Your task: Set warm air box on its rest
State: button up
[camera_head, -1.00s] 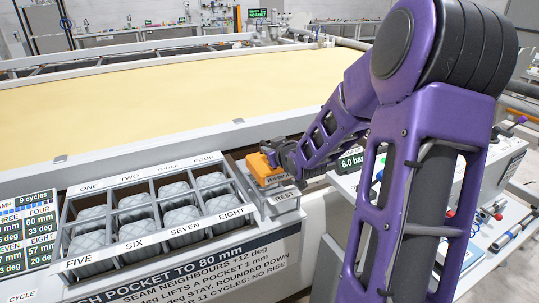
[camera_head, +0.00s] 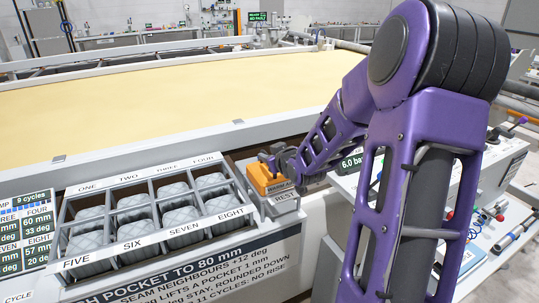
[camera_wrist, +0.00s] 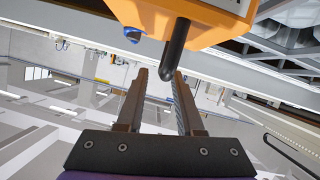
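The warm air box (camera_head: 268,178) is an orange block with a dark, partly readable label. It sits upright on the grey rest (camera_head: 287,212), whose front plate reads REST. My gripper (camera_head: 272,160) is at the box's upper back side. In the wrist view the orange box (camera_wrist: 205,18) fills the top, with a black rounded peg (camera_wrist: 177,48) sticking out of it. My gripper's brown fingers (camera_wrist: 160,80) stand apart with a gap between them. The peg's tip is close to the right finger. Whether it touches is unclear. The box's underside is hidden.
A grey rack (camera_head: 150,228) with several quilted pads in numbered pockets stands left of the rest. A yellow quilt bed (camera_head: 170,95) stretches behind. A white bench (camera_head: 490,230) with tools and a pressure display is at the right, partly hidden by my arm.

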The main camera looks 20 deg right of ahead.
jog(key=shift+o, duration=0.2)
jog(key=shift+r, duration=0.1)
jog(key=shift+r+p, duration=0.25)
jog(key=shift+p, duration=0.05)
jog(key=p+v, duration=0.3)
jog(key=v, duration=0.9)
jog(key=shift+r, duration=0.25)
jog(key=shift+d, duration=0.1)
